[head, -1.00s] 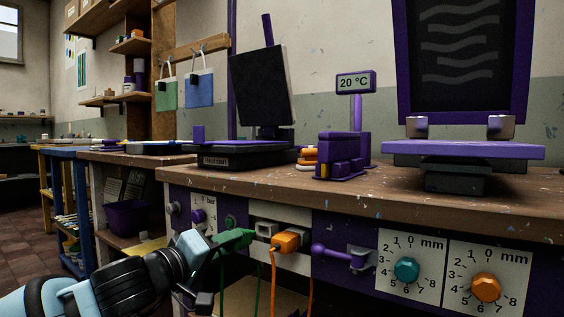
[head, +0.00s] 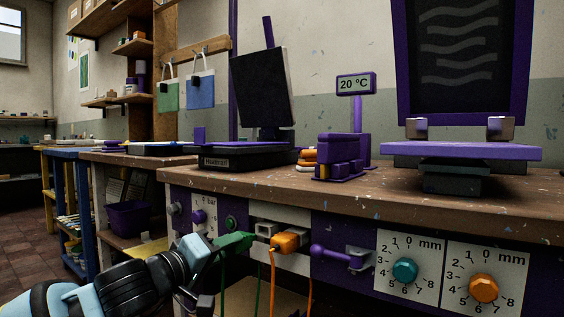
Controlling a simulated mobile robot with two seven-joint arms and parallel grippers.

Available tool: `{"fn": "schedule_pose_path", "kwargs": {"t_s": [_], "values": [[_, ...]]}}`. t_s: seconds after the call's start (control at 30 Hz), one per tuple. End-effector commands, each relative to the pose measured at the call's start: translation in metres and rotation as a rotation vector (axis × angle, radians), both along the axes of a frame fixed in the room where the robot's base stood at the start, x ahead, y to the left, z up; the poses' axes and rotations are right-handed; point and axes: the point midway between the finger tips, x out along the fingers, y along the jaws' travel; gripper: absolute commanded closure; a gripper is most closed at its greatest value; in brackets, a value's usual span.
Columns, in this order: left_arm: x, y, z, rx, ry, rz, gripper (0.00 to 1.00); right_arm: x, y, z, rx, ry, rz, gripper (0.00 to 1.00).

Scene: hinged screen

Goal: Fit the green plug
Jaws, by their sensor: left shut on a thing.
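The green plug (head: 234,243) is at the front panel of the bench, just left of the light socket plate (head: 292,260). My left gripper (head: 217,248) is shut on it from the left. The plug's right end comes close to the grey left socket (head: 265,231); I cannot tell whether it touches. A green cord (head: 258,291) hangs below. The orange plug (head: 286,242) sits in the right socket with an orange cord hanging down. My right gripper is not in view.
A purple lever (head: 338,256) and two dials, teal (head: 405,270) and orange (head: 483,288), stick out to the right on the panel. A green knob (head: 231,223) and a purple knob (head: 197,215) are at the left, close above my gripper.

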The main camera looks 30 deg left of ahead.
Motion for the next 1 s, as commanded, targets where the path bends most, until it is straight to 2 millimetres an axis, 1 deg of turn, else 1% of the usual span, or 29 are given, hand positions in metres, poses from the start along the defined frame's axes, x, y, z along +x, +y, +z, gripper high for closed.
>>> {"fn": "schedule_pose_path", "kwargs": {"t_s": [0.2,0.5,1.0], "values": [[0.012,-0.002,0.001,-0.002,0.0,-0.001,0.92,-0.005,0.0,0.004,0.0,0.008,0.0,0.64],[0.026,-0.003,0.001,-0.003,0.0,-0.001,0.92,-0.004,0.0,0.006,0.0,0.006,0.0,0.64],[0.028,-0.003,0.0,0.0,0.0,0.0,0.92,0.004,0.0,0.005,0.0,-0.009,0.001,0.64]]}}
